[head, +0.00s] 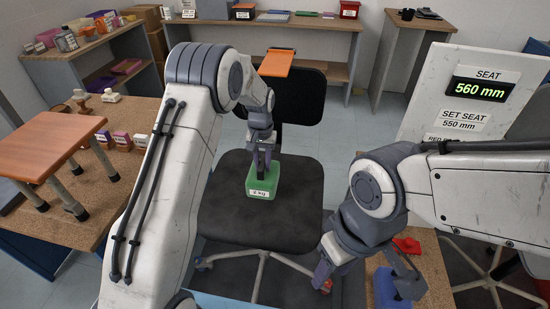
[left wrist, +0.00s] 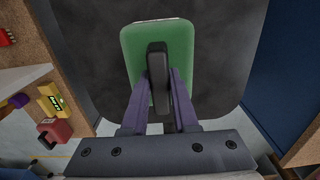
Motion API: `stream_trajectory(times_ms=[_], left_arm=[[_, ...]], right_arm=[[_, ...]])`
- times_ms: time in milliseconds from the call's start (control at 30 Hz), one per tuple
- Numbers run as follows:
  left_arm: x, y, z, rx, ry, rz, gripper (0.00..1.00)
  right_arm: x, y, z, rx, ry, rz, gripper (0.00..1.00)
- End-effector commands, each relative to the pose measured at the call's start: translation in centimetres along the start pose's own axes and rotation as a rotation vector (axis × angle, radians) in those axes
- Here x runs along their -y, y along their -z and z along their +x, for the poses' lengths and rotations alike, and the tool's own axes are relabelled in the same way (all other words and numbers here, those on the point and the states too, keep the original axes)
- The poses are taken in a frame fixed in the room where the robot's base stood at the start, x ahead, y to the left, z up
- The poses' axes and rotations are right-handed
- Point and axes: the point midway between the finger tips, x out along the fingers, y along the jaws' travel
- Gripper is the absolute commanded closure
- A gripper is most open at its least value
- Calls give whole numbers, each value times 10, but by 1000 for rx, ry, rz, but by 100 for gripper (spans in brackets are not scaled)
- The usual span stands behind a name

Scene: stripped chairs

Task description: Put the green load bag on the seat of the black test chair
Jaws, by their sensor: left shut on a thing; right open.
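The green load bag (head: 266,180) has a white label on its front and a black handle on top. It is upright at the middle of the seat of the black test chair (head: 290,213); I cannot tell whether its base touches the seat. My left gripper (head: 261,168) is above the bag, shut on its handle. In the left wrist view the bag (left wrist: 130,45) fills the top middle, with the handle (left wrist: 158,75) between the fingers and the dark seat (left wrist: 225,60) around it. My right gripper (head: 363,278) is open and empty, right of the seat's front.
A sign board (head: 470,90) at right shows a seat reading of 560 mm and a set seat of 550 mm. An orange-topped stool (head: 45,145) and small boxes stand on the left table. A red piece (head: 407,245) lies on a right-hand surface. Shelving lines the back.

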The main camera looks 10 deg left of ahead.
Motion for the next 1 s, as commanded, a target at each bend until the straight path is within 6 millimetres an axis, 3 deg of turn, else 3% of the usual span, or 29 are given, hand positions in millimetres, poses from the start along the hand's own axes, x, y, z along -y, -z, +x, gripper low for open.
stream_trajectory(times_ms=[267, 600, 967, 1000], left_arm=[[7, 1, 5, -9, -1, 1, 100], [7, 1, 40, -8, -1, 1, 100], [6, 1, 42, -9, -1, 1, 100], [7, -2, 46, 0, 0, 1, 61]], right_arm=[[0, 0, -1, 0, 0, 0, 50], [0, 0, 0, 0, 0, 0, 50], [0, 0, 1, 0, 0, 0, 50], [0, 0, 1, 0, 0, 0, 50]])
